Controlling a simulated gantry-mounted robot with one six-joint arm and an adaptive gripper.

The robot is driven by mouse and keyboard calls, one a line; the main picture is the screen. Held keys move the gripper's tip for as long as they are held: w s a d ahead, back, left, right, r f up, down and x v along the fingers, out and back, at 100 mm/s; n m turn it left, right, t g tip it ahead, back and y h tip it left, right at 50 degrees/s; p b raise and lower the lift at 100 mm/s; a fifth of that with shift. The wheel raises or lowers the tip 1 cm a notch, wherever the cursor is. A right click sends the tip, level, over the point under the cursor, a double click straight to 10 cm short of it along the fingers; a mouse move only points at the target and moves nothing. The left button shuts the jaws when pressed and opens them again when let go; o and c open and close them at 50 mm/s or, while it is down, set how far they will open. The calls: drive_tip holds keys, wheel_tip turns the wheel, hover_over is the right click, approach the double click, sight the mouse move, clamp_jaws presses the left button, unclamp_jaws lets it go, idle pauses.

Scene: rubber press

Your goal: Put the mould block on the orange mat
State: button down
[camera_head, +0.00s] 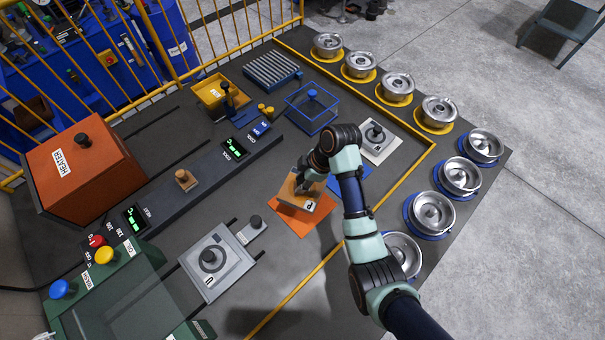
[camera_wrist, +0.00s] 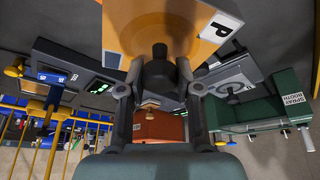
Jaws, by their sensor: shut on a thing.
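The mould block (camera_head: 293,190), a tan block with a white label marked P, is over the upper part of the orange mat (camera_head: 293,224) in the head view. The mat's lower part is bare. Whether the block touches the mat or hovers above it, I cannot tell. My gripper (camera_head: 306,182) is at the block's top, shut on its dark knob. In the wrist view the block (camera_wrist: 192,12) fills the top of the picture, and its knob (camera_wrist: 160,52) stands between the fingers of my gripper (camera_wrist: 159,85).
A blue mat (camera_head: 363,176) lies right of the block, partly hidden by my arm. A grey block (camera_head: 377,142) sits behind it, and another block marked U (camera_head: 208,262) is at front left. An orange heater (camera_head: 82,170) stands at left. Several metal pots line the right edge.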

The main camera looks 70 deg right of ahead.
wheel_tip(320, 180, down, 9)
drive_tip(key=shift+b, duration=0.95)
drive_tip(key=c, duration=0.8)
unclamp_jaws()
drive_tip(key=shift+f, duration=0.15)
drive_tip(key=shift+r, duration=0.45)
drive_tip(key=p+v, duration=0.3)
drive_tip(key=v, duration=0.8)
drive_tip(key=shift+s+d+r, duration=0.1)
drive_tip(key=shift+s+r, duration=0.05)
drive_tip(key=shift+s, duration=0.1)
